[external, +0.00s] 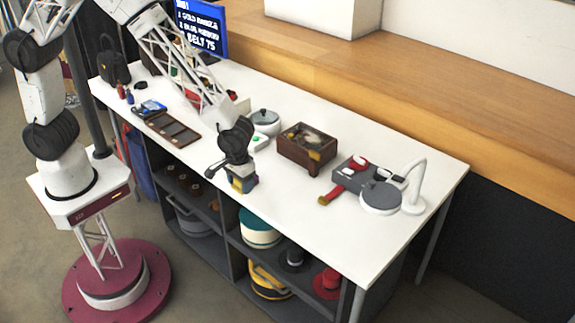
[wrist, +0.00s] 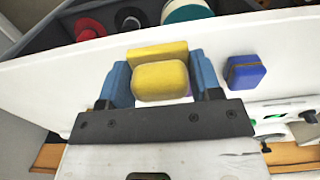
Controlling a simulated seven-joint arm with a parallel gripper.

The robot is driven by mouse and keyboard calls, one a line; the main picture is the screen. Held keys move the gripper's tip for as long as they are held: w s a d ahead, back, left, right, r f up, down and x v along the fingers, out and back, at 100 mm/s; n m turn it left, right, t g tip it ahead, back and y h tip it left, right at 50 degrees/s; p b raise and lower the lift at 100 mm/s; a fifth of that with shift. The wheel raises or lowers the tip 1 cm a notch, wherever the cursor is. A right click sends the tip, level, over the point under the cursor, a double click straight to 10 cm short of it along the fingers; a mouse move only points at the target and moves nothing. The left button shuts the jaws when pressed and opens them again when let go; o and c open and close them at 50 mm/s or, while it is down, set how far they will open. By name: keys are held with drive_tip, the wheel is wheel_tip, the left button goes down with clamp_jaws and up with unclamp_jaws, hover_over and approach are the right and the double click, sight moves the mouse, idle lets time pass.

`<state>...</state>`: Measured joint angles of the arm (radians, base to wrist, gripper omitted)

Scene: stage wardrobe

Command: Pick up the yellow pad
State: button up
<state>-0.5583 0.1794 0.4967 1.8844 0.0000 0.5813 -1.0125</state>
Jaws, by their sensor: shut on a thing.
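The yellow pad (wrist: 160,80) is between the two blue fingers of my gripper (wrist: 160,72) in the wrist view, with a rounded near face and a flat yellow part behind it. My gripper is shut on it. In the external view my gripper (external: 240,174) is low at the front edge of the white table, and a bit of yellow (external: 245,185) shows between its fingers. I cannot tell whether the pad touches the table top.
A small blue block (wrist: 245,72) lies just right of my gripper in the wrist view. A wooden box (external: 306,150), a grey tray (external: 358,174) and a white lamp (external: 414,190) stand to the right. Shelves with hats (external: 260,230) are below. The front right of the table is clear.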

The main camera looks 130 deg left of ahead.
idle(0.5)
drive_tip(key=shift+o, duration=1)
drive_tip(key=shift+c, duration=0.5)
drive_tip(key=shift+a+r, duration=0.15)
drive_tip(key=shift+a, duration=0.4)
drive_tip(key=s+a+r, duration=0.1)
drive_tip(key=a+r, duration=0.2)
drive_tip(key=a, duration=0.7)
drive_tip(key=s+a+r, duration=0.2)
drive_tip(key=a+r, duration=0.2)
drive_tip(key=a, duration=0.7)
drive_tip(key=s+a+r, duration=0.1)
drive_tip(key=a+r, duration=0.2)
drive_tip(key=a, duration=0.8)
drive_tip(key=shift+s+a+r, duration=0.15)
drive_tip(key=shift+r, duration=0.2)
